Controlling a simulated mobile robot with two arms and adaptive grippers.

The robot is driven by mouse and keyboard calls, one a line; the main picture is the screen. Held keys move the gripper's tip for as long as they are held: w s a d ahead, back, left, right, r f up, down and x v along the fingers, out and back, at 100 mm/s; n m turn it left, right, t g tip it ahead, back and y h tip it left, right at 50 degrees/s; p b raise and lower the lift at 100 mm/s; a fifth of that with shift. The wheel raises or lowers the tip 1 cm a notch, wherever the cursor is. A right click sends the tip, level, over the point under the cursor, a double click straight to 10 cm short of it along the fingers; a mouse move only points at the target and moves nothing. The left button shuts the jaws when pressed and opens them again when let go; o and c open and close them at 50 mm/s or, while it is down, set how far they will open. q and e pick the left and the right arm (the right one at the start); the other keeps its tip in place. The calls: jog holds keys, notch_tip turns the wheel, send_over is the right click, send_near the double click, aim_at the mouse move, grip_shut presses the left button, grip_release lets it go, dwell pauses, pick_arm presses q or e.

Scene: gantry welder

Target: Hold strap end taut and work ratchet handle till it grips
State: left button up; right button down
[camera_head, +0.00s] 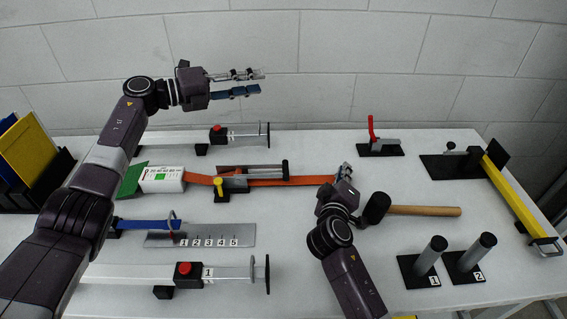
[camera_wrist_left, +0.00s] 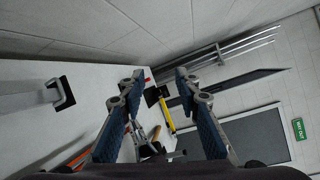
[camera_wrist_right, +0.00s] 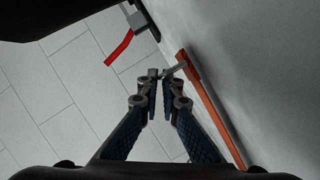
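The orange strap (camera_head: 290,182) lies along the bench from the ratchet (camera_head: 236,182) toward my right gripper. The ratchet has grey side plates and a handle with a dark bar (camera_head: 285,168) at its right end. My right gripper (camera_head: 345,171) is at the strap's right end, its fingertips drawn close together. In the right wrist view the strap (camera_wrist_right: 212,115) runs right of the fingers, and its grey end tab (camera_wrist_right: 174,70) reaches the fingertips, seemingly between them. My left gripper (camera_head: 237,83) is open and empty, raised above the back of the bench; its spread fingers show in the left wrist view (camera_wrist_left: 158,85).
A black-headed mallet (camera_head: 425,211) lies right of my right wrist. A red-handled clamp (camera_head: 380,145) stands behind. A white and green box (camera_head: 163,178) is left of the ratchet. Two numbered posts (camera_head: 430,255) and a yellow bar (camera_head: 510,195) are at right.

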pick_arm(q)
jog(key=s+d+f+m+g+y, duration=0.25)
jog(key=s+d+f+g, duration=0.2)
jog(key=d, duration=0.45)
jog(key=n+g+y, duration=0.2)
jog(key=y, duration=0.9)
send_near(285, 168)
jog(key=f, duration=0.5)
jog(key=d+f, duration=0.1)
jog(key=f, duration=0.2)
jog(key=shift+w+d+f, duration=0.15)
jog(key=shift+w+f, duration=0.05)
jog(key=shift+w, duration=0.05)
grip_shut()
